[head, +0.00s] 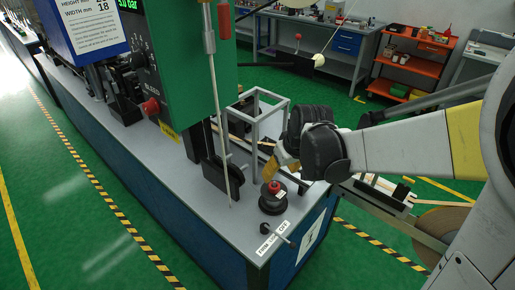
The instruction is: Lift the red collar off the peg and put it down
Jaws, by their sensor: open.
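The red collar (275,187) is small in the head view and sits at the top of a dark round stand (272,206) near the front end of the grey bench top. The peg itself is too small to make out apart from the collar. My gripper (281,174) reaches in from the right, with its yellow-orange fingers pointing down just above and beside the collar. It is open, with nothing seen held in it. I cannot tell whether a finger touches the collar.
A grey open frame (264,118) stands behind my gripper. A black block with a thin upright rod (219,120) stands to the left. A small black lever (276,232) and a white label are at the bench's front corner. Bare bench top (231,223) lies left of the stand.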

